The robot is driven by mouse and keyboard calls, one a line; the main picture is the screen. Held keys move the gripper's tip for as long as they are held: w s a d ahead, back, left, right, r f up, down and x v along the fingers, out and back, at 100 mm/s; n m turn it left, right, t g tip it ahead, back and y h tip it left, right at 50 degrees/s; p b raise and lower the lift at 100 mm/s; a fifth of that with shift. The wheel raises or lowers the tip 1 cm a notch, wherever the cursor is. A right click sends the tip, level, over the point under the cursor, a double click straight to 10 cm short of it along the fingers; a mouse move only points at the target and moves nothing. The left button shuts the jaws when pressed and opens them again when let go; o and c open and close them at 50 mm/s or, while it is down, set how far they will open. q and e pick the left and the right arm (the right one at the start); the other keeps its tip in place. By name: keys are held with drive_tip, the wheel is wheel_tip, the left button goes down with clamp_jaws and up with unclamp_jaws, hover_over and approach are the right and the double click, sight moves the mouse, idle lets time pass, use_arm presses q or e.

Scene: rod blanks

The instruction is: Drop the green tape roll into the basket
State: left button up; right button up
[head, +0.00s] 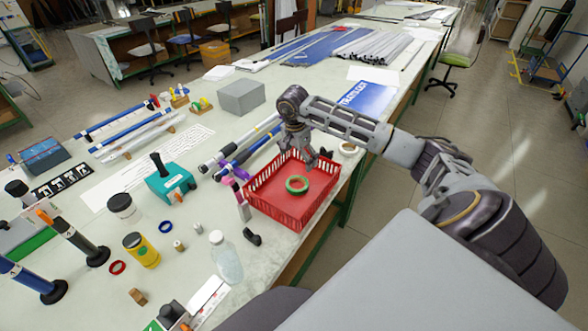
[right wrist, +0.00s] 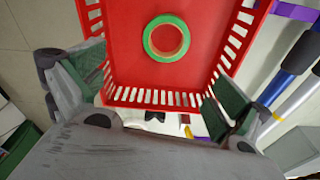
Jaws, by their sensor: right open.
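The green tape roll (head: 297,184) lies flat on the floor of the red basket (head: 262,206), near its middle. In the right wrist view the green tape roll (right wrist: 166,38) rests inside the basket (right wrist: 120,30), apart from the walls. My right gripper (head: 312,158) is above the back part of the basket, clear of the roll. In the right wrist view its two green-padded fingers (right wrist: 150,100) are spread wide with nothing between them. My left gripper does not show.
A white tape roll (head: 348,149) is right of the basket near the table edge. Blue and grey rods (head: 240,145) lie behind the basket. A teal device (head: 170,183), a clear bottle (head: 225,258) and a black-lidded jar (head: 123,207) stand to the left.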

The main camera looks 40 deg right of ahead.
wheel_tip(320, 180, up, 12)
drive_tip(key=a, duration=0.1)
drive_tip(key=shift+a, duration=0.2)
idle(0.8)
drive_tip(key=shift+s+f, duration=0.1)
idle(0.9)
